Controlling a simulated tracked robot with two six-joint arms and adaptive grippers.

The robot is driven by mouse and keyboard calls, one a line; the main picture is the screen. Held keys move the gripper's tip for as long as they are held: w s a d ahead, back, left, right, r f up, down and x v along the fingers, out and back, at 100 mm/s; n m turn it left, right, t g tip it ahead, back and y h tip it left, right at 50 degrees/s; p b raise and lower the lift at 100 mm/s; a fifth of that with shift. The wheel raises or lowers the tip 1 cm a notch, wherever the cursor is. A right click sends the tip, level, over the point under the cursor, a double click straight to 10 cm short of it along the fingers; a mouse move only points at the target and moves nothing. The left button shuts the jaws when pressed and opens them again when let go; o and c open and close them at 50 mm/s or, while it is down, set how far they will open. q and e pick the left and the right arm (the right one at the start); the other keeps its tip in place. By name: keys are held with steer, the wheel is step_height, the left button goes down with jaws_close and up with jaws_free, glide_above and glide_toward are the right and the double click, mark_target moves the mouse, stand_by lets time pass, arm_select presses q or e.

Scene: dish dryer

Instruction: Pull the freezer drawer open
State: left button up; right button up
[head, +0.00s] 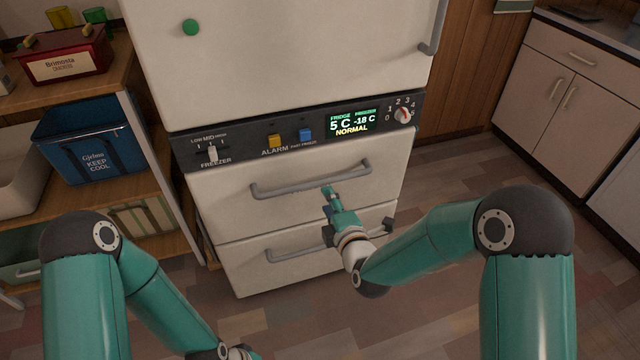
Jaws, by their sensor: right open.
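The fridge-freezer stands in the middle of the head view. Its upper freezer drawer (225,196) is flush with the cabinet and has a long grey bar handle (290,186). A lower drawer (236,275) with a similar handle (290,253) sits beneath it, also flush. My right gripper (328,191) is open, with its fingertips close to the right part of the upper handle. I cannot tell whether they touch the handle. My right gripper and wrist cover part of both drawer fronts. My left arm comes in at the bottom left, and its gripper is out of the frame.
A control panel (290,137) with a lit display runs above the drawers. The fridge door (290,60) above is shut. A wooden shelf (165,215) with a blue cooler box (90,145) stands at left. White cabinets (570,110) stand at right. The floor (440,190) between is clear.

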mark_target(320, 185)
steer(key=x, duration=0.9)
steer(key=shift+b, duration=0.35)
jaws_close()
